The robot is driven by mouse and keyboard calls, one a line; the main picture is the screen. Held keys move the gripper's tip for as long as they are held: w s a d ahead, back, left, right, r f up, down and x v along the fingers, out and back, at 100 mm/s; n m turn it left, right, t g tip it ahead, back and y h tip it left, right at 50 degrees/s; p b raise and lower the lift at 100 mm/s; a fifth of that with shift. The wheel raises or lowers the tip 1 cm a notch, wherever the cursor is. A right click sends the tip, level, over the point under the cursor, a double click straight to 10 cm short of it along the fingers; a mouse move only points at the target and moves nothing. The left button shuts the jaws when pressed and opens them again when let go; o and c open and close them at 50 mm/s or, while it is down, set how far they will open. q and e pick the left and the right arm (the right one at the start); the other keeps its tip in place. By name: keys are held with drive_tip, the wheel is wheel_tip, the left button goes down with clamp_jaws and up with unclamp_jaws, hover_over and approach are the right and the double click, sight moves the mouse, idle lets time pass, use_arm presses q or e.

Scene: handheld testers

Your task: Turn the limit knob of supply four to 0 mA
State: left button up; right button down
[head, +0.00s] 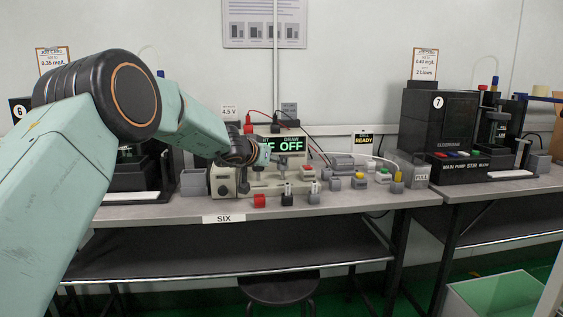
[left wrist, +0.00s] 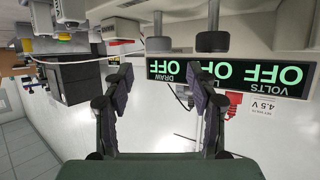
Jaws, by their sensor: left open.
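A beige supply with a dark display (head: 289,145) stands on the bench labelled SIX; the display reads OFF under DRAW. In the left wrist view the picture is inverted, and the display (left wrist: 230,76) shows DRAW and VOLTS, with OFF readings. I cannot read which is the limit knob, nor any supply number. My left gripper (head: 262,153) is in front of the supply, partly covering its display. In the wrist view its fingers (left wrist: 160,82) are apart and empty, not around a knob.
Red leads (head: 259,115) rise behind the supply. A black machine numbered 7 (head: 437,125) stands on the right bench. A stool (head: 281,288) is below.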

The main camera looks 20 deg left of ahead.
sight(283, 171)
use_arm(q)
drive_tip(key=shift+w+d+f, duration=0.1)
drive_tip(key=shift+w+f, duration=0.15)
drive_tip(key=shift+w, duration=0.15)
drive_tip(key=shift+p+x, duration=0.95)
drive_tip(key=shift+p, duration=0.15)
drive_tip(key=shift+p+x, duration=1)
drive_tip(key=shift+p, duration=0.05)
drive_tip(key=shift+w+p, duration=0.5)
drive_tip(key=shift+p, duration=0.15)
drive_tip(key=shift+w+f, duration=0.1)
drive_tip(key=shift+f, duration=0.05)
drive_tip(key=c, duration=1.2)
drive_tip(key=shift+o, duration=0.2)
